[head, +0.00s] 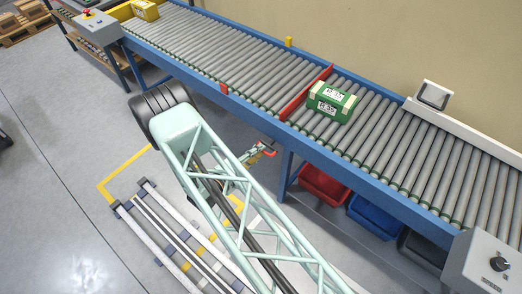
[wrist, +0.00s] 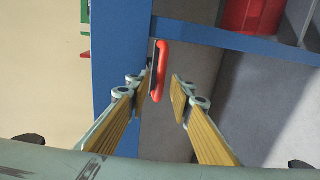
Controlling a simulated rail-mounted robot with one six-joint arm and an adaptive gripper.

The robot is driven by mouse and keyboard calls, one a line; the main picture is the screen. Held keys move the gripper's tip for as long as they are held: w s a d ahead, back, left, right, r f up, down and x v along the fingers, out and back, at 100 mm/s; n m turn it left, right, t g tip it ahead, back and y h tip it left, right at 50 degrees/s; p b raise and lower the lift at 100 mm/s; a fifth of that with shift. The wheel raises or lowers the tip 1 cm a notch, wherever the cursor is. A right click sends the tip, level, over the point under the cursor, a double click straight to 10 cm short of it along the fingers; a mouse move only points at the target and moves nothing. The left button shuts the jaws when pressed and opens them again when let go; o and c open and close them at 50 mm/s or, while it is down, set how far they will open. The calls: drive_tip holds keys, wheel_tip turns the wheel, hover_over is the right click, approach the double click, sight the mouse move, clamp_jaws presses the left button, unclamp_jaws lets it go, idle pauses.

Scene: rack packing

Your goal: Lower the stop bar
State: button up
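The red stop bar (head: 305,93) lies across the roller conveyor (head: 255,83), standing above the rollers. A green box with white labels (head: 331,103) sits on the rollers just right of it. A red-gripped lever (wrist: 159,71) shows beside the blue conveyor frame in the wrist view; its red end (head: 269,152) also shows in the head view. My gripper (wrist: 158,88) is open, its yellow-padded fingers on either side of the lever's lower end, with a visible gap on the right. I cannot tell whether the left finger touches the lever. My arm partly hides the gripper in the head view.
A blue frame rail (head: 250,118) edges the conveyor. Red (head: 323,187) and blue (head: 374,219) bins stand beneath it. A yellow box (head: 145,10) sits at the far left end. A grey control box (head: 484,262) is at lower right. The floor at left is mostly clear.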

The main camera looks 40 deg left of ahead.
drive_tip(key=shift+x, duration=1.05)
clamp_jaws()
